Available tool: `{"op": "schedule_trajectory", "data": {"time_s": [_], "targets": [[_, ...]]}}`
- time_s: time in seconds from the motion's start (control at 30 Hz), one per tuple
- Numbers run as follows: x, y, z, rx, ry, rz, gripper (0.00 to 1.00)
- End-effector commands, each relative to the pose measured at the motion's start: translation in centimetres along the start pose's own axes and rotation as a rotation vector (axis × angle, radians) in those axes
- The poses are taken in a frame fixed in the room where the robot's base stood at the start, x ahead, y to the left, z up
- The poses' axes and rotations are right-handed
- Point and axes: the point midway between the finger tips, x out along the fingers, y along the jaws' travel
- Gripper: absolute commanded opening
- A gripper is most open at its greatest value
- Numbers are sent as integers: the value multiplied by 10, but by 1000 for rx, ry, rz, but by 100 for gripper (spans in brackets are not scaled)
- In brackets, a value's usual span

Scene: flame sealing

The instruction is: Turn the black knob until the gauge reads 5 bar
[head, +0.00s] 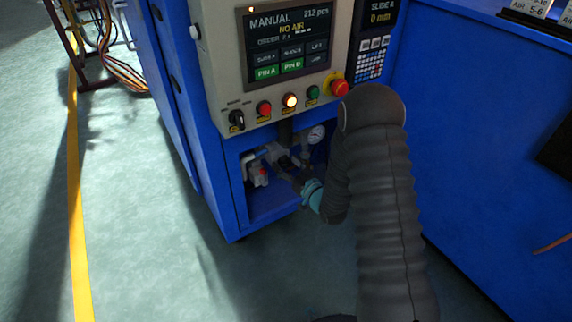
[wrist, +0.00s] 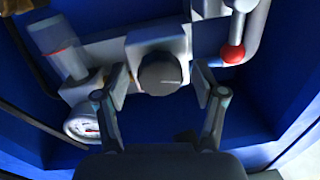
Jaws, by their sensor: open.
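The black knob (wrist: 161,74) sits in the middle of the wrist view, on a grey regulator body with pipes to both sides. My gripper (wrist: 160,82) is open, with one finger on each side of the knob. I cannot tell whether the fingers touch it. The gauge (wrist: 82,124) is at the lower left of the wrist view, partly cut by shadow and seen at a slant. In the head view the gauge (head: 316,134) is at the upper right of the recess; its reading is too small to tell. My gripper (head: 298,184) reaches into the recess there.
A clear bowl (wrist: 55,38) is at the left. The blue cabinet walls enclose the recess. The panel screen (head: 288,40) above reads MANUAL and NO AIR.

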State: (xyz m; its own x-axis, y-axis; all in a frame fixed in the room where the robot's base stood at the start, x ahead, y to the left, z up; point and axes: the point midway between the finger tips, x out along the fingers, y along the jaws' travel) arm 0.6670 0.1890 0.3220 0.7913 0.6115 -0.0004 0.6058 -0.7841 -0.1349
Motion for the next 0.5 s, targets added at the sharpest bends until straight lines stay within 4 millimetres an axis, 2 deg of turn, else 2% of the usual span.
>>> {"op": "schedule_trajectory", "data": {"time_s": [0.37,0.5], "targets": [[6,0,0,0,0,0,70],[6,0,0,0,0,0,37]]}}
